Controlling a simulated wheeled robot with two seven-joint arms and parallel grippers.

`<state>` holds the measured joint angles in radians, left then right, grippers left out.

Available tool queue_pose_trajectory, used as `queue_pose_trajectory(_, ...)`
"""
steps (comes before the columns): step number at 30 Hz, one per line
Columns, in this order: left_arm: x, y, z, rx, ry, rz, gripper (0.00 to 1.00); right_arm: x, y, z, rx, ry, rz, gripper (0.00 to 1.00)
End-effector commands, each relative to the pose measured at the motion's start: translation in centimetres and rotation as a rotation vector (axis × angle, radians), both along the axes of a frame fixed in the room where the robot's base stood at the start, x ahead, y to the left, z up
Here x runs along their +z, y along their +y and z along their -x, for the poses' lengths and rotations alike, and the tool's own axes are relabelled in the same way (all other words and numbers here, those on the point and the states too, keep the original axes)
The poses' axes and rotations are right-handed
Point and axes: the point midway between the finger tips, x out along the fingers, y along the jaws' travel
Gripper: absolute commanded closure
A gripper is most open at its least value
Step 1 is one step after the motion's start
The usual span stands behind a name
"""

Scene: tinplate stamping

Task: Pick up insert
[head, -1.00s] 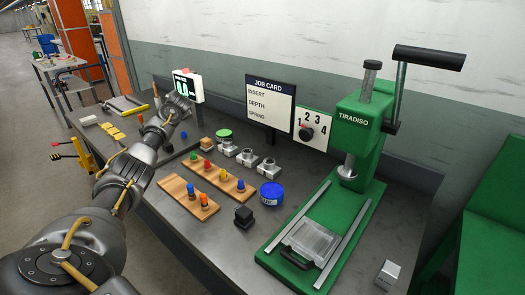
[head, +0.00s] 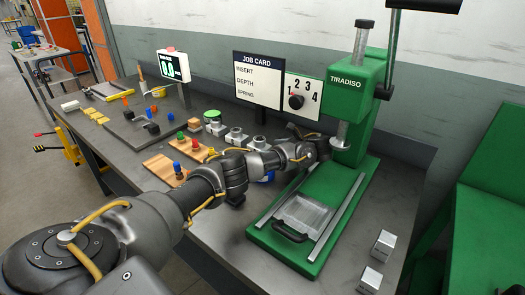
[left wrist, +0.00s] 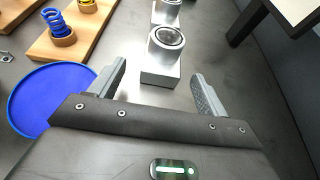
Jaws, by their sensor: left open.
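Several silver metal blocks with round bored tops, which look like the inserts, stand in a row on the bench in the head view; one is the metal block (head: 235,138). In the left wrist view a metal block (left wrist: 165,55) stands upright just beyond the fingertips, roughly in line with the gap. A second metal block (left wrist: 166,11) is behind it. My left gripper (left wrist: 160,72) is open and empty, its two grey fingers apart. In the head view my left arm reaches across the bench to the front of the press, and its jaws cannot be made out. My right gripper is not in view.
The blue round lid (left wrist: 45,98) lies close left of the fingers. Wooden boards (left wrist: 98,20) hold springs. The job card (head: 258,80) stands behind the blocks. The green press (head: 352,110) with its clear-covered slide (head: 303,215) is right. Two small boxes (head: 384,243) sit at the right front.

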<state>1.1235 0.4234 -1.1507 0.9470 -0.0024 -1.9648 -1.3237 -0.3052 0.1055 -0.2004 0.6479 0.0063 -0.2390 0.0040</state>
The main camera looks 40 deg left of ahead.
Motion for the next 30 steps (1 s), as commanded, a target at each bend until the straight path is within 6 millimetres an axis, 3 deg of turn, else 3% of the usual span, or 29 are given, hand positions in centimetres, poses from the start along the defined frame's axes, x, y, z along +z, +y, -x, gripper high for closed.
queue_pose_trajectory(11,-0.8,2.6,0.0,0.002,-0.002,0.001,0.24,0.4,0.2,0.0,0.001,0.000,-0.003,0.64)
queue_pose_trajectory(21,-2.2,6.7,-0.2,0.001,-0.002,0.002,0.24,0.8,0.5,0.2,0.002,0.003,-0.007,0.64)
queue_pose_trajectory(30,-2.3,7.0,-0.2,0.001,-0.003,0.002,0.26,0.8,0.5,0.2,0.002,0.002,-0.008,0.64)
